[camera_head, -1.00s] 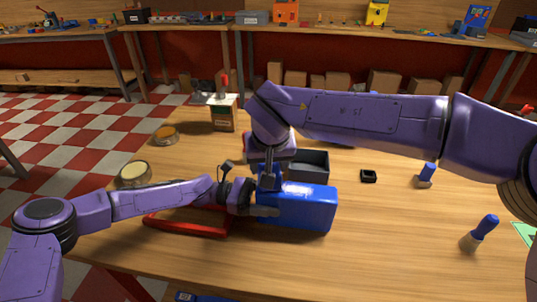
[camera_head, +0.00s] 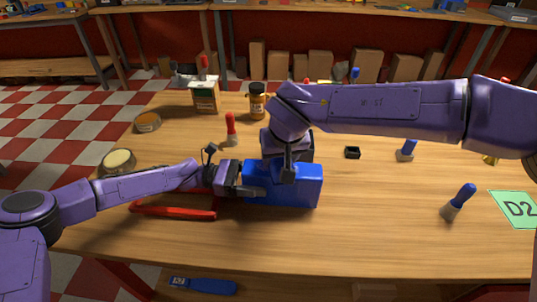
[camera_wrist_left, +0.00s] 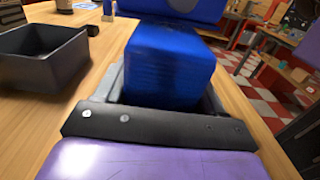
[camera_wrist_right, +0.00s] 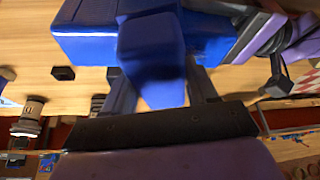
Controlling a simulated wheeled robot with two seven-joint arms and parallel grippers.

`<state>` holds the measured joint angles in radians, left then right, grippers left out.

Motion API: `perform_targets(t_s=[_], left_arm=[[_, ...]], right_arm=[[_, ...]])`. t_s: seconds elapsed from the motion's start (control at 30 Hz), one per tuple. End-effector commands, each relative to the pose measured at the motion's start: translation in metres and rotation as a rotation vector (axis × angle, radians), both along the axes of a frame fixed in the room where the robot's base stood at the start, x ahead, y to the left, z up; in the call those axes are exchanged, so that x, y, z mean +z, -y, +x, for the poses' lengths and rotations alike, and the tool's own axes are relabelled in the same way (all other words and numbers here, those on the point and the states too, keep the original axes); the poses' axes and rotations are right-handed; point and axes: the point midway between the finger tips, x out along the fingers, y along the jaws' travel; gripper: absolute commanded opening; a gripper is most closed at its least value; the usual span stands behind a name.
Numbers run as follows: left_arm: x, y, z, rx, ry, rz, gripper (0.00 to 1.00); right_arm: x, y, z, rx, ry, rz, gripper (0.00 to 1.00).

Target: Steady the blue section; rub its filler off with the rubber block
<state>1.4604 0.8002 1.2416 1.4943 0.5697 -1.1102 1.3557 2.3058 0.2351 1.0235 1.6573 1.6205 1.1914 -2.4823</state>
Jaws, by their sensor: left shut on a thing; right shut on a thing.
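The blue section (camera_head: 300,193) is a box-shaped blue piece lying on the table in front of me. My left gripper (camera_head: 248,182) is shut on its left end; the left wrist view shows the section (camera_wrist_left: 168,65) between the fingers. My right gripper (camera_head: 286,172) is at the section's top, coming from above. In the right wrist view it is shut on a blue block (camera_wrist_right: 150,55), which I take for the rubber block. The section (camera_wrist_right: 85,47) shows behind that block. Whether block and section touch is unclear. I cannot make out any filler.
A red frame (camera_head: 175,212) lies left of the section. A dark open bin (camera_wrist_left: 40,58) stands beside it. Behind are a red-handled brush (camera_head: 231,132) and a brown jar (camera_head: 257,102). The front table is clear.

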Motion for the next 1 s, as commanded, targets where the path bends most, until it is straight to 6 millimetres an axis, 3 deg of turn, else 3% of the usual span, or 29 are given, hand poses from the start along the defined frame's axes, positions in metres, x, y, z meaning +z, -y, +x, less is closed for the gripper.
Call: perform_targets(t_s=[0.47, 1.0], left_arm=[[0.001, -0.001, 0.001, 0.002, 0.002, -0.001, 0.33], [0.001, 0.000, 0.000, 0.000, 0.002, -0.001, 0.33]], right_arm=[[-0.001, 0.045, -0.002, -0.004, -0.003, -0.001, 0.29], [-0.001, -0.007, 0.000, 0.001, -0.003, -0.001, 0.29]])
